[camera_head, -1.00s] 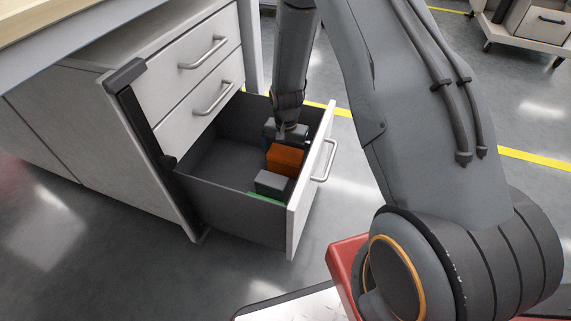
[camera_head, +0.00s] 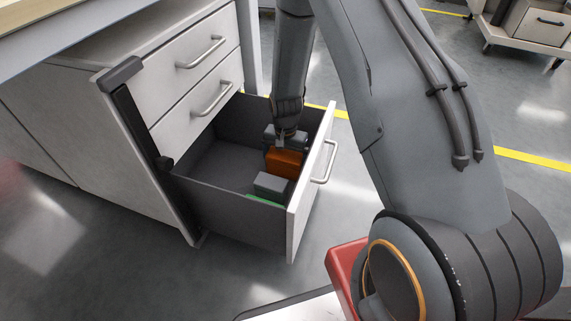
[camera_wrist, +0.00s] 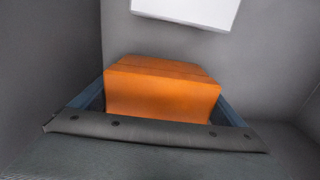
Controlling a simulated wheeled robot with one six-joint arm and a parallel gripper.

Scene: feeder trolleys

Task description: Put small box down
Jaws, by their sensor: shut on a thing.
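The small orange box (camera_head: 283,163) is inside the open drawer, near its front panel. It also shows in the wrist view (camera_wrist: 162,92), between the two bluish fingers of my gripper (camera_wrist: 163,105). In the head view my gripper (camera_head: 286,142) reaches down into the drawer from above and is shut on the box. The box's underside is hidden, so I cannot tell whether it touches the drawer floor.
The open drawer (camera_head: 235,213) has dark walls and a white front with a handle. A grey box (camera_head: 271,184) lies in it near the orange box, with something green beside it. The drawer's rear floor is clear. Two closed drawers (camera_head: 190,115) are above.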

